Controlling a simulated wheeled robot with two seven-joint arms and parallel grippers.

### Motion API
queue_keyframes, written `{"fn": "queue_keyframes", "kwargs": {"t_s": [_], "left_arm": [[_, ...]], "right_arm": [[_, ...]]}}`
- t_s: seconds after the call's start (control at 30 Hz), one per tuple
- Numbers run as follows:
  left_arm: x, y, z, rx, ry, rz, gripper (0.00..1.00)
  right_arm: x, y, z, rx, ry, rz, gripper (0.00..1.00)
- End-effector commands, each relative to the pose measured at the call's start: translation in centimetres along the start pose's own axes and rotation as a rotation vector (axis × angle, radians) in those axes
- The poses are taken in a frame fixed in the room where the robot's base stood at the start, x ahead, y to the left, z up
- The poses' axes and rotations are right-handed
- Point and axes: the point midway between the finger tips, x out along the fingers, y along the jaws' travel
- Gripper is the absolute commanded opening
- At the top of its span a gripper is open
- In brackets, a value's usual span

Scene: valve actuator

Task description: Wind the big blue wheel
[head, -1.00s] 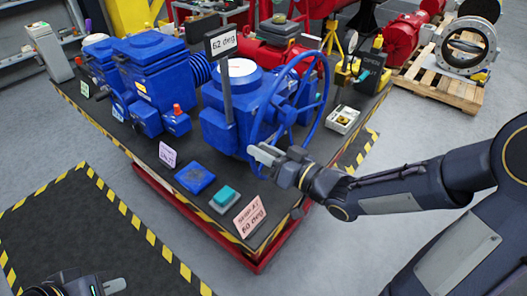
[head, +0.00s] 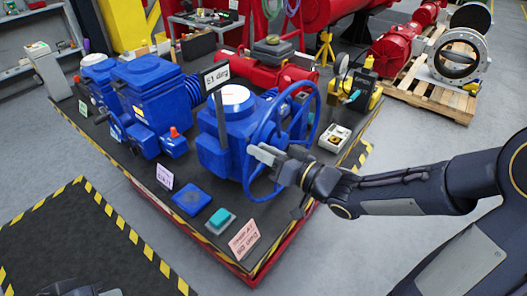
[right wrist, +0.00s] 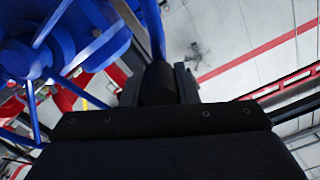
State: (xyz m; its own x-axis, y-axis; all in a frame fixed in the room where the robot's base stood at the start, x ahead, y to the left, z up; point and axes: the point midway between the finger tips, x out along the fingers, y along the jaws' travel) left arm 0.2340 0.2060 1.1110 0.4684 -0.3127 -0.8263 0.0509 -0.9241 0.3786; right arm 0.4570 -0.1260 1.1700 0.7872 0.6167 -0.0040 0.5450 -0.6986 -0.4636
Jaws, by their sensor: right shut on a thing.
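The big blue wheel (head: 262,130) stands upright and slightly tilted on the near right side of the blue valve actuator (head: 213,160). My right gripper (head: 265,152) is shut on the wheel's rim at its near lower side. In the right wrist view the rim (right wrist: 154,30) runs down between the fingers (right wrist: 160,85), with hub and spokes at the left. A sign (head: 216,75) on a post at the actuator shows an angle in degrees, small to read. My left gripper (head: 90,291) is cut off at the bottom left edge, away from the wheel; its jaws are unclear.
The dark bench top (head: 185,180) has striped edges. A blue pad (head: 192,199), a teal button (head: 220,218) and a pink card (head: 244,240) lie near its front corner. A small white box (head: 335,138) sits right of the wheel.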

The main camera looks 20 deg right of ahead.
Motion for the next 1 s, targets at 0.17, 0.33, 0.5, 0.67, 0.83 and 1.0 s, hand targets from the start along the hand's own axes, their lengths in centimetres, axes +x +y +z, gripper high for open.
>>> {"fn": "queue_keyframes", "kwargs": {"t_s": [0.17, 0.33, 0.5, 0.67, 0.83, 1.0], "left_arm": [[0.0, 0.0, 0.0, 0.000, 0.000, 0.000, 0.00], [0.0, 0.0, 0.0, 0.000, 0.000, 0.000, 0.00], [0.0, 0.0, 0.0, 0.000, 0.000, 0.000, 0.00], [0.0, 0.0, 0.0, 0.000, 0.000, 0.000, 0.00], [0.2, -0.1, 0.1, 0.000, 0.000, 0.000, 0.00], [0.4, -0.2, 0.2, 0.000, 0.000, 0.000, 0.00]], "right_arm": [[0.1, 0.0, -0.5, -0.010, 0.013, -0.002, 0.00], [0.1, 0.0, -0.5, -0.008, 0.012, -0.002, 0.41], [0.0, 0.0, -0.3, -0.006, 0.008, -0.001, 0.48], [-0.1, 0.0, -0.2, -0.005, 0.007, 0.000, 0.48], [-1.8, 0.2, -0.3, -0.008, 0.010, 0.004, 0.48], [-4.9, 0.2, -0.3, -0.008, 0.010, 0.005, 0.48]]}}
